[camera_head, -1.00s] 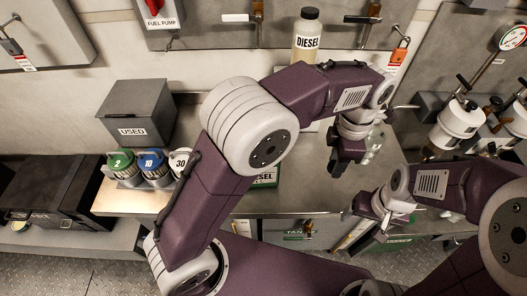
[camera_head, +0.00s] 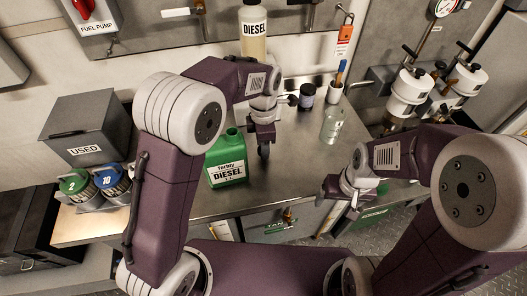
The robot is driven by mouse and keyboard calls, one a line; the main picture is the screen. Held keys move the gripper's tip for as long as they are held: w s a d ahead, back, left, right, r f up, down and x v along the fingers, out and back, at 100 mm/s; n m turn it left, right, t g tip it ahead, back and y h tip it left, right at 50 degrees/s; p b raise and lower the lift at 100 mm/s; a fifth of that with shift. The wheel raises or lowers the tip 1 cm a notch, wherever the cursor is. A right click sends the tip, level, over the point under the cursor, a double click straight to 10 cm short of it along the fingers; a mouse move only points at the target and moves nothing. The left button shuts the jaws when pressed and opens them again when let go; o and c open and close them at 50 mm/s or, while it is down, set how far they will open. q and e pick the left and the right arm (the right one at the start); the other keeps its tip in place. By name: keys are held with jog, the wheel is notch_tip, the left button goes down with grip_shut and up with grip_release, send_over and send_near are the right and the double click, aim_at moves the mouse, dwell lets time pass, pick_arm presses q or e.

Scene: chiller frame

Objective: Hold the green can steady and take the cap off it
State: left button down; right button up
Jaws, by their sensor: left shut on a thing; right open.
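The green can (camera_head: 226,165), labelled DIESEL, stands upright on the steel bench, its green neck (camera_head: 233,132) showing no clear cap. My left gripper (camera_head: 264,147) is just right of the can, pointing down. It is shut on a small dark rounded piece that looks like the cap, though fine detail is too small to be sure. It appears apart from the can's side. My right gripper (camera_head: 340,187) is open and empty, low to the right of the can, over the bench's front edge.
A DIESEL bottle (camera_head: 254,35) stands behind my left arm. A dark jar (camera_head: 306,97), a white cup (camera_head: 334,92) and a clear glass (camera_head: 331,127) stand to the right. A USED box (camera_head: 85,140) and numbered canisters (camera_head: 75,185) are at left.

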pick_arm(q)
jog(key=shift+f, duration=1.25)
jog(key=c, duration=1)
grip_release()
jog(key=shift+f, duration=0.15)
notch_tip(320, 180, up, 12)
jog(key=p, duration=0.3)
jog(key=shift+r, duration=0.2)
